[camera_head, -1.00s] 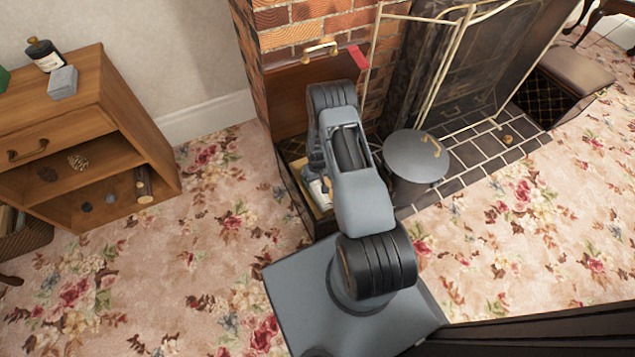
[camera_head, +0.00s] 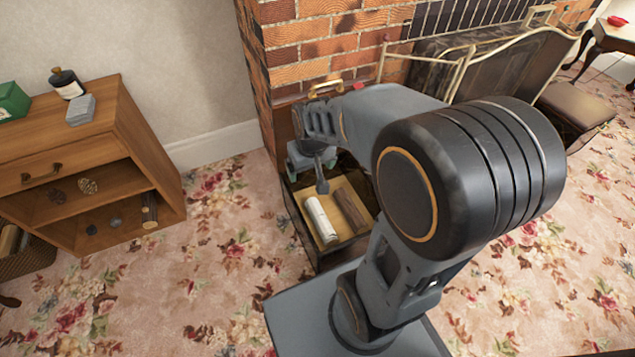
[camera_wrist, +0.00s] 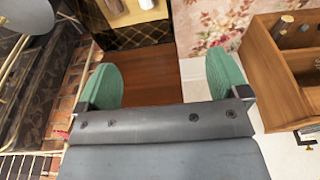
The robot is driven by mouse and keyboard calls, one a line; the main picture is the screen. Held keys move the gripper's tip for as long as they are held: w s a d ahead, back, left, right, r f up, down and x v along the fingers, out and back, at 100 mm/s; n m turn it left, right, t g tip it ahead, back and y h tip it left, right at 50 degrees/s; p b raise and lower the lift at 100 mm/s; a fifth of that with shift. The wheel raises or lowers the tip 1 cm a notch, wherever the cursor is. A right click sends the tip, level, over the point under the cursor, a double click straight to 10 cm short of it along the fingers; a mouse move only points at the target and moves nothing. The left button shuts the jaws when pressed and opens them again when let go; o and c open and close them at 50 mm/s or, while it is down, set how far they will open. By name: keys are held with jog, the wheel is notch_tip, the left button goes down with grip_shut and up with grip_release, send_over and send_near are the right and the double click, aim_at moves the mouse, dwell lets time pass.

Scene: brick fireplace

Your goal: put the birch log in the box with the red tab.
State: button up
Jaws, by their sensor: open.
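The white birch log (camera_head: 320,220) lies inside the open box (camera_head: 320,257) in front of the brick fireplace, beside a brown log (camera_head: 351,208). The box's wooden lid stands raised at its back, with a brass handle on top; the red tab (camera_head: 358,86) shows at the lid's upper right. My gripper (camera_head: 322,185) is above the back-left part of the box, apart from the birch log. In the wrist view my gripper (camera_wrist: 163,82) is open and empty between green pads, with the end of the birch log (camera_wrist: 147,4) at the top edge.
A wooden cabinet (camera_head: 150,130) stands at left, with a log, cones and small dark pieces on its shelves and a bottle and grey block on top. A folding screen (camera_head: 500,45) and brown stool (camera_head: 576,103) are at right. Carpet between cabinet and box is clear.

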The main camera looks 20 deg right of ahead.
jog(key=s+a+r, duration=0.2)
jog(key=s+r, duration=0.2)
jog(key=s, duration=0.4)
jog(key=shift+s+r+t, duration=0.15)
jog(key=shift+s+t, duration=0.1)
jog(key=shift+t, duration=0.05)
